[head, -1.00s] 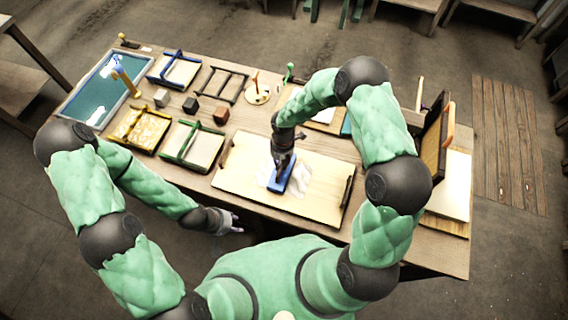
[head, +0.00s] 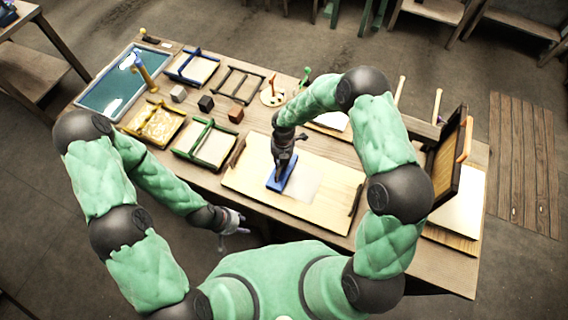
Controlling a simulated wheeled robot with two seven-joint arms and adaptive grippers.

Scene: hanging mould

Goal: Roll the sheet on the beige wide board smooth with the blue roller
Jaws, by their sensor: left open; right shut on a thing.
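The beige wide board (head: 250,185) lies on the table in front of me, with a dark bar at each end. A pale sheet (head: 303,186) lies on the middle of the board and looks mostly flat and rectangular. The blue roller (head: 288,178) is at the sheet's left part, low on the board. My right gripper (head: 281,172) is shut on the blue roller from above and hides part of it. My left gripper (head: 240,229) is open and empty, off the table's front edge.
Left of the board stand a green-framed mould (head: 205,144), a yellow tray (head: 155,122), a blue-framed mould (head: 192,67) and a teal water vat (head: 118,86). Small cubes (head: 236,114) lie behind. A dark upright frame (head: 449,158) and a white stack (head: 459,195) stand right.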

